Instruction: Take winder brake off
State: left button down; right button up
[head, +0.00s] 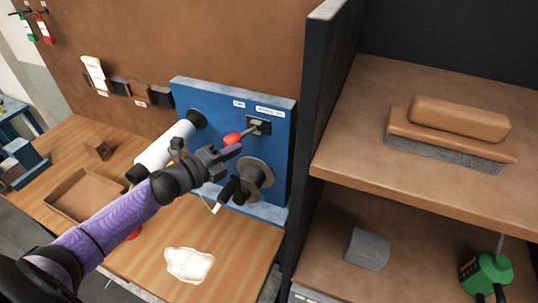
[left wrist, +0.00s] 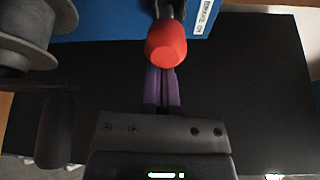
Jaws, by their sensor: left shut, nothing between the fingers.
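The winder is a blue upright panel (head: 218,112) on the wooden bench. Its brake lever ends in a red knob (head: 232,139), and its shaft runs to a dark mount (head: 259,126) below two small white labels. My left gripper (head: 231,151) is just below the knob, its purple fingers shut and empty. In the left wrist view the red knob (left wrist: 166,45) covers the fingertips (left wrist: 162,72). I cannot tell whether they touch it. A label (left wrist: 203,14) beside the lever seems to read "BRAKE ON". My right gripper is not in view.
A grey flanged spool (head: 255,175) and a dark crank handle (head: 229,190) sit close below the lever. A white roll (head: 165,147) is left of it. A dark upright divider (head: 318,110) and shelves with a brush (head: 450,135) stand right. A white cloth (head: 189,264) lies on the bench.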

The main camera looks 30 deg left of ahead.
pick_arm(q)
jog(key=shift+a+r, duration=0.15)
jog(key=shift+a, duration=0.05)
dwell(0.5)
jog(key=shift+s+a, duration=0.1)
jog(key=shift+s, duration=0.25)
jog(key=v, duration=0.9)
jog(key=shift+s, duration=0.1)
